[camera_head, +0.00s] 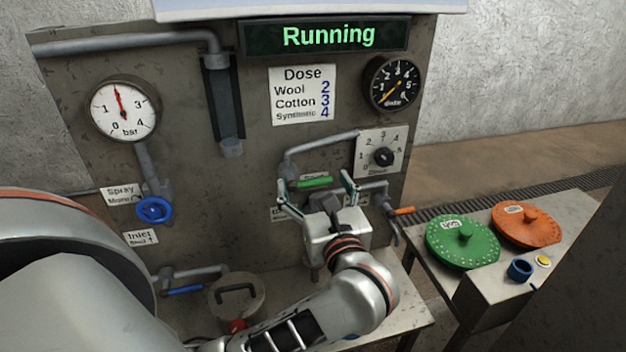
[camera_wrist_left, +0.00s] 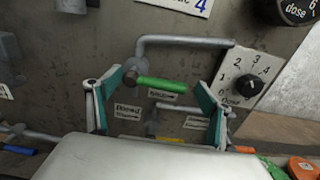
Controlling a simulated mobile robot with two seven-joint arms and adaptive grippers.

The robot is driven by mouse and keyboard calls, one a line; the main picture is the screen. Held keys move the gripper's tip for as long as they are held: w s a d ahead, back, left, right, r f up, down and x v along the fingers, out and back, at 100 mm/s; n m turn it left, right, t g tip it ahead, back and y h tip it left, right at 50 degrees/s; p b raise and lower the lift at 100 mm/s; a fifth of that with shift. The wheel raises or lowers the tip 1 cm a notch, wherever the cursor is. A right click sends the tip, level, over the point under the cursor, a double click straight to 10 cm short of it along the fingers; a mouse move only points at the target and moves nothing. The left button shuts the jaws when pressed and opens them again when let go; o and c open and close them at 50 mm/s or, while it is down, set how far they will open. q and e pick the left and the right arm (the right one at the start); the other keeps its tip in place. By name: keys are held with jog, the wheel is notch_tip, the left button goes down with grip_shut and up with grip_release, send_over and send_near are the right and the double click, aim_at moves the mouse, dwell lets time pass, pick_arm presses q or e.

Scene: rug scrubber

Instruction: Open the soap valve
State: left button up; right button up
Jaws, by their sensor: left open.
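A valve with a green lever handle (camera_head: 316,182) sits on the grey pipe below the dose sign. The handle lies level and also shows in the left wrist view (camera_wrist_left: 161,84). The small labels near it are too blurred to read, so I cannot tell whether it is the soap valve. My left gripper (camera_head: 315,188) is open in front of the panel, with its teal-padded fingers on either side of the green handle; it also shows in the left wrist view (camera_wrist_left: 154,92). It appears empty; contact with the handle cannot be told. My right gripper is out of view.
A dose dial (camera_head: 383,157) is right of the green handle. An orange lever (camera_head: 403,210) and blue lever (camera_head: 184,290) sit lower. A blue handwheel (camera_head: 154,210) is at left. Green (camera_head: 480,249) and orange (camera_head: 540,231) discs lie on the right-hand table. The display (camera_head: 327,37) reads "Running".

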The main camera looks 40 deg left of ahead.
pick_arm(q)
jog(key=shift+w+a, duration=0.35)
jog(key=shift+c, duration=0.3)
jog(key=shift+s, duration=0.1)
jog(key=c, duration=1.4)
